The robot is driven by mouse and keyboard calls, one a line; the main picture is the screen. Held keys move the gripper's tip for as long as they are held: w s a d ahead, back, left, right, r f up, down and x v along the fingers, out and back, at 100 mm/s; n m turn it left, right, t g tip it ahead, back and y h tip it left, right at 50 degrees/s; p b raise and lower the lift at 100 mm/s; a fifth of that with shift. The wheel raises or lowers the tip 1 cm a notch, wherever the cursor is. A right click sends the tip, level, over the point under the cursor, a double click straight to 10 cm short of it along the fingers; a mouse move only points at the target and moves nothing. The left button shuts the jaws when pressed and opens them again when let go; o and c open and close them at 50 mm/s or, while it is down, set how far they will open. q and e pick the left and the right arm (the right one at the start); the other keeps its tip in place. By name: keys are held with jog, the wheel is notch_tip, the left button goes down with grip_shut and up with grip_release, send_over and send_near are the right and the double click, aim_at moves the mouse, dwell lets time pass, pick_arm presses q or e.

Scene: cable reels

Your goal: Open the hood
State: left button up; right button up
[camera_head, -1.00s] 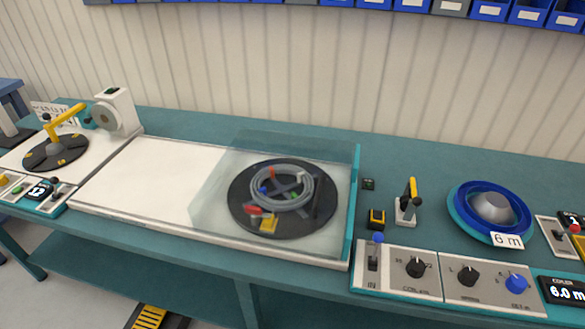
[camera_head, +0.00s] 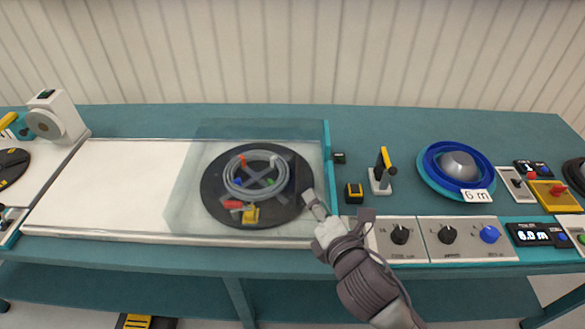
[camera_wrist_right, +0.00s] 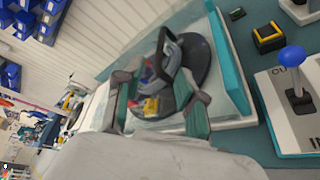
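The clear hood (camera_head: 187,185) covers a black turntable (camera_head: 215,205) that holds a coiled grey cable (camera_head: 232,192). The hood looks closed. A dark handle (camera_wrist_right: 163,50) shows on the hood in the right wrist view. My right gripper (camera_head: 312,198) is at the hood's front right part, by the place of the handle, which it mostly hides in the head view. In the right wrist view my right gripper (camera_wrist_right: 158,95) has its fingers apart, with the turntable seen between and beyond them. Contact with the handle cannot be told. My left gripper is not in view.
A teal upright panel (camera_head: 328,160) stands at the hood's right end. To the right are a yellow-black lever (camera_head: 382,172), knob panels (camera_head: 425,240) and a blue reel dish (camera_head: 455,168). A bare white bench surface (camera_head: 110,185) lies left of the hood.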

aim_at(299, 169)
jog(key=p+x, duration=0.1)
jog(key=x, duration=1.2)
jog(key=shift+w, duration=0.25)
jog(key=shift+d, duration=0.1)
grip_shut()
